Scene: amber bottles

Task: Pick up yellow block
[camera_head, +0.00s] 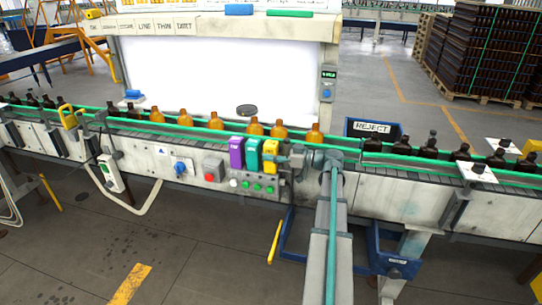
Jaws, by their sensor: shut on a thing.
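The yellow block (271,150) stands upright at the front edge of the conveyor, the rightmost of three coloured blocks in a row. My gripper (278,160) reaches it from the right and is shut on it; my arm comes up from the bottom of the picture. The fingers are small, and their exact contact with the block is hard to see. The teal block (254,153) stands close at its left, and the purple block (236,152) is left of that.
Amber bottles (185,118) line the conveyor behind the blocks, with the green guide rail (205,129) between. Buttons (258,187) sit on the panel just below. A blue REJECT bin (372,128) is behind right. Dark bottles (429,148) stand farther right.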

